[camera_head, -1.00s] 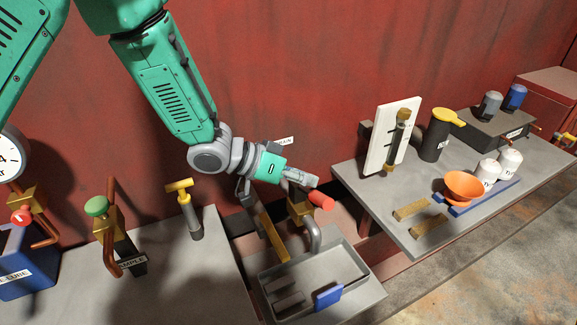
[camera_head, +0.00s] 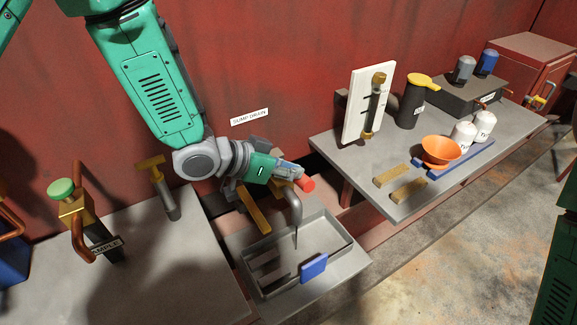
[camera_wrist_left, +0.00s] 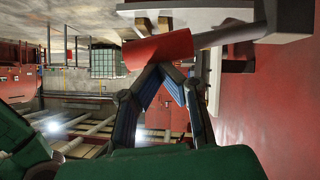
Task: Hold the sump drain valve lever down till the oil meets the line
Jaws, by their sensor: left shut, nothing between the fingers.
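The sump drain valve has a red lever grip (camera_head: 307,184) and a grey bent spout (camera_head: 295,205), below a "SUMP DRAIN" label (camera_head: 249,117). A thin dark stream hangs from the spout into the grey tray (camera_head: 345,262). My left gripper (camera_head: 297,173) is shut and empty, with its fingertips at the top of the red grip. In the left wrist view, the closed fingertips (camera_wrist_left: 160,68) meet the red grip (camera_wrist_left: 158,50); contact looks likely. A sight tube (camera_head: 373,108) stands on a white board; its oil level and line are too small to read.
A blue block (camera_head: 314,266) sits at the tray's front edge. A brass T-handle (camera_head: 150,163) and a green-knobbed sample valve (camera_head: 61,190) stand left. The right bench holds an orange funnel (camera_head: 441,150), white canisters (camera_head: 463,136) and a black jug (camera_head: 411,103).

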